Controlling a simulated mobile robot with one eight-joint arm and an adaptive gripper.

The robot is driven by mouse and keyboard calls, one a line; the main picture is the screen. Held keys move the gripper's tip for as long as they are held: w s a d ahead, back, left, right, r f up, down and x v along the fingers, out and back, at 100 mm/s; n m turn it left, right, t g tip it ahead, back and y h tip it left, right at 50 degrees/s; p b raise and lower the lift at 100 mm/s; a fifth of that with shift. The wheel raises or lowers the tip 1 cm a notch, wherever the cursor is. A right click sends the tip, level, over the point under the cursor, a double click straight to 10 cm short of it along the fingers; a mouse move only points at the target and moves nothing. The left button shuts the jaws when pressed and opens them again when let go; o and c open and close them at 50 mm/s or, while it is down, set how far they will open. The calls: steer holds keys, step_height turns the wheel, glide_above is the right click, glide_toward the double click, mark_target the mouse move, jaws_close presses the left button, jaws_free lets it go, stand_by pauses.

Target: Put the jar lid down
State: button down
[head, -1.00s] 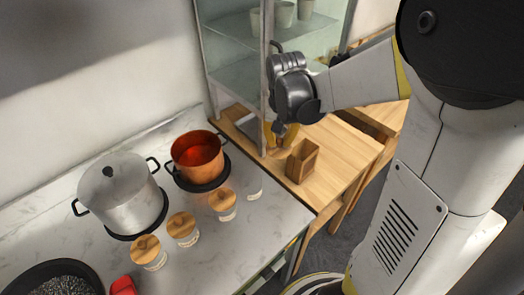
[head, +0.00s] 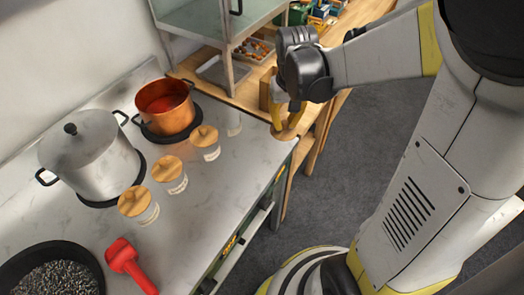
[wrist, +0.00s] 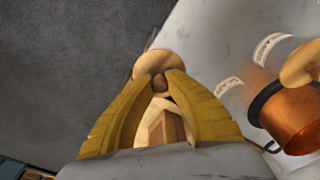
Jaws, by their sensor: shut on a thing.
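My gripper (head: 287,116) points down at the counter's right end, its yellow fingers shut on the knob of a round wooden jar lid (head: 284,134). In the wrist view the lid (wrist: 152,61) shows beyond the fingertips (wrist: 160,82), at the edge of the pale counter with grey floor beside it. I cannot tell whether it touches the counter. An open clear jar (head: 233,123) stands to its left, without a lid. Several other jars, such as the nearest one (head: 206,152), wear wooden lids.
The marble counter (head: 215,190) is clear in front of the jars. A copper pot (head: 165,122) and a steel pot (head: 90,165) stand behind them. A red-handled tool (head: 128,262) and a black pan (head: 20,262) lie at the front left. A wooden table (head: 250,92) adjoins the counter.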

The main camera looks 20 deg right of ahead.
steer(key=b, duration=0.2)
glide_above(259, 150)
step_height(259, 150, down, 4)
steer(key=shift+s+a+f, duration=0.1)
steer(key=shift+f, duration=0.15)
steer(key=shift+f+b, duration=1.25)
steer(key=shift+f, duration=0.65)
steer(key=shift+f, duration=0.2)
steer(key=c, duration=1.4)
jaws_free()
steer(key=shift+c, duration=0.2)
steer(key=shift+r, duration=0.1)
